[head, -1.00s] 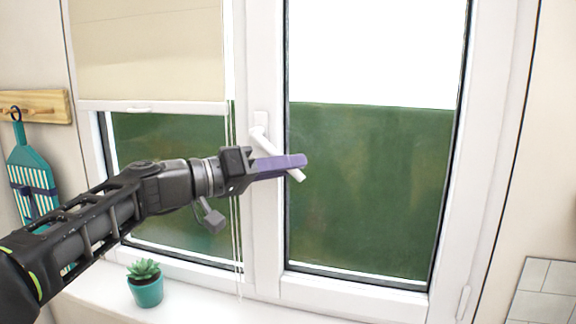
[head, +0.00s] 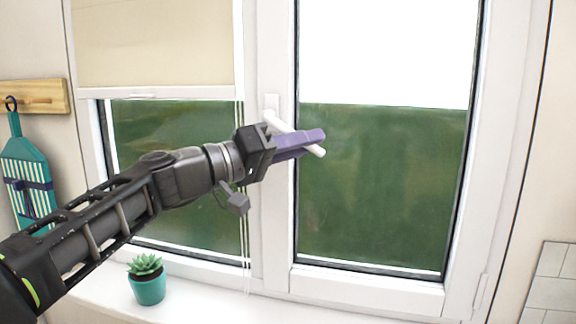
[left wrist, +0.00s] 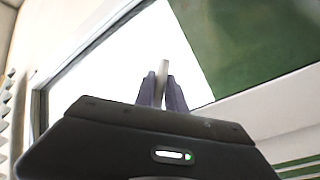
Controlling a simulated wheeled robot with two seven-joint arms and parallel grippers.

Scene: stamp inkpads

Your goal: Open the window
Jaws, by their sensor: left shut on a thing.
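The white window handle (head: 275,121) sits on the middle frame post and slants down to the right across the right pane (head: 385,185). My left gripper (head: 308,143) has its purple fingers shut on the handle's lever, near its free end. In the left wrist view, the grey-white handle (left wrist: 161,76) shows between the two dark fingers (left wrist: 163,92). The right window sash (head: 375,288) sits in its frame. I cannot tell whether there is any gap at its edge. My right gripper is not in view.
A beige blind (head: 150,45) covers the upper left pane, with cords hanging beside the post. A small succulent in a teal pot (head: 149,289) stands on the white sill (head: 205,306). A teal striped item (head: 27,175) hangs from a wooden rack at the left.

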